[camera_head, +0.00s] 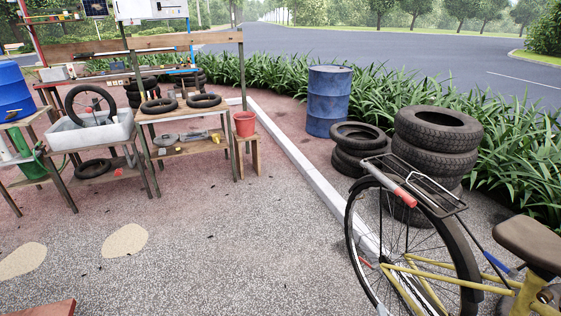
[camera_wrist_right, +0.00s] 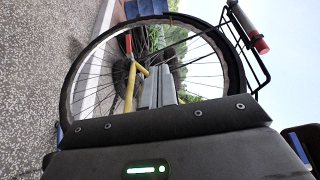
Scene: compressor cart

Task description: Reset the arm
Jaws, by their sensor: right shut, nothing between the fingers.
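My right gripper shows in the right wrist view as a dark housing with a green light; its grey fingers (camera_wrist_right: 160,92) are together with nothing between them. They point toward the spokes of a bicycle wheel (camera_wrist_right: 82,52); I cannot tell how far apart they are. In the head view I cannot make out the right gripper clearly. My left gripper is in neither view. The bicycle (camera_head: 470,262), with yellow frame, black rear rack and brown saddle, stands at the lower right of the head view.
Stacked tyres (camera_head: 437,131) and a blue drum (camera_head: 329,102) stand beyond the bicycle. A pale kerb (camera_head: 300,160) runs past it. A workbench (camera_head: 187,146) with tyres, a grey tub (camera_head: 92,134) and a red bucket (camera_head: 244,124) stand at left.

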